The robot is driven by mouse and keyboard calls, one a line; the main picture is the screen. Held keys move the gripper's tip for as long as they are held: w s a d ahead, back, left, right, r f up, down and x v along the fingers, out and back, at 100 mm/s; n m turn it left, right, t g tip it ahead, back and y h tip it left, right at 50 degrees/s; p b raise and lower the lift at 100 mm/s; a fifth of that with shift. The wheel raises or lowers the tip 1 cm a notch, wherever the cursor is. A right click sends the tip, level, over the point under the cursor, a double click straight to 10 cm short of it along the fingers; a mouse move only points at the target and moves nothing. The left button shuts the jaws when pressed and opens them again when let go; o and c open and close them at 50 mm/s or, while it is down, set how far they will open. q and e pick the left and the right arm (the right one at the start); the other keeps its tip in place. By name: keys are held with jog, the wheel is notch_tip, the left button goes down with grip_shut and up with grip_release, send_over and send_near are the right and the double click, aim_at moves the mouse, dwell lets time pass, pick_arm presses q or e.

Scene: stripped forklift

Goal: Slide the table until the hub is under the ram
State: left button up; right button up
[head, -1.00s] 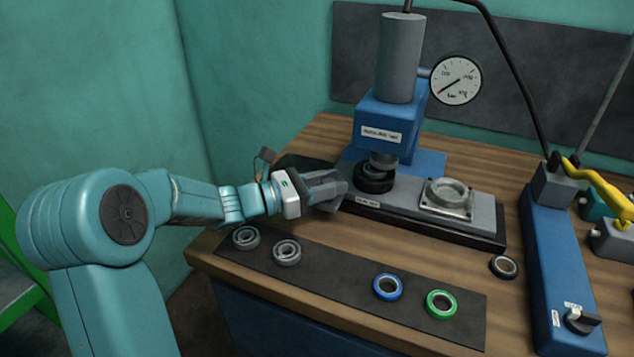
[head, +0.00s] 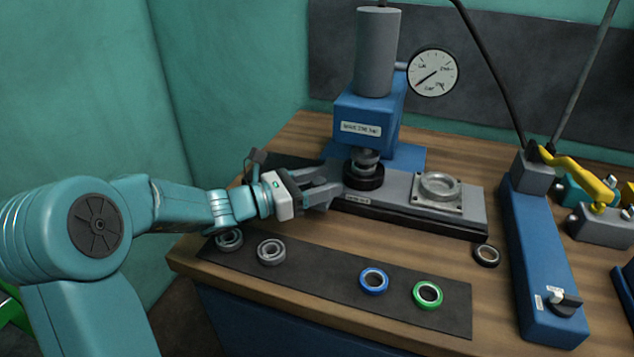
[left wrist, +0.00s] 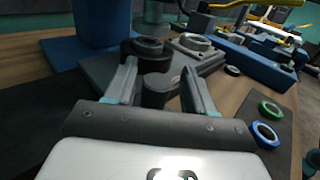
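The grey sliding table (head: 400,200) lies on a dark base on the bench. The hub (head: 438,188), a silver ring on a square plate, sits on the table's right part; it also shows in the left wrist view (left wrist: 192,42). The ram (head: 368,155) hangs under the blue press head, left of the hub, above a black ring (head: 363,177). My left gripper (head: 326,190) is at the table's left end. In the left wrist view its fingers (left wrist: 160,95) are spread, with a dark upright knob (left wrist: 157,88) between them; contact cannot be told. My right gripper is out of view.
A dark mat (head: 320,275) in front holds two grey bearings, a blue ring (head: 374,281) and a green ring (head: 427,295). A dark ring (head: 487,255) lies right of the table. A blue pump unit (head: 545,250) with a yellow lever stands further right.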

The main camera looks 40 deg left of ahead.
pick_arm(q)
jog(key=v, duration=1.6)
jog(key=shift+s, duration=0.15)
jog(key=shift+s+d+f, duration=0.1)
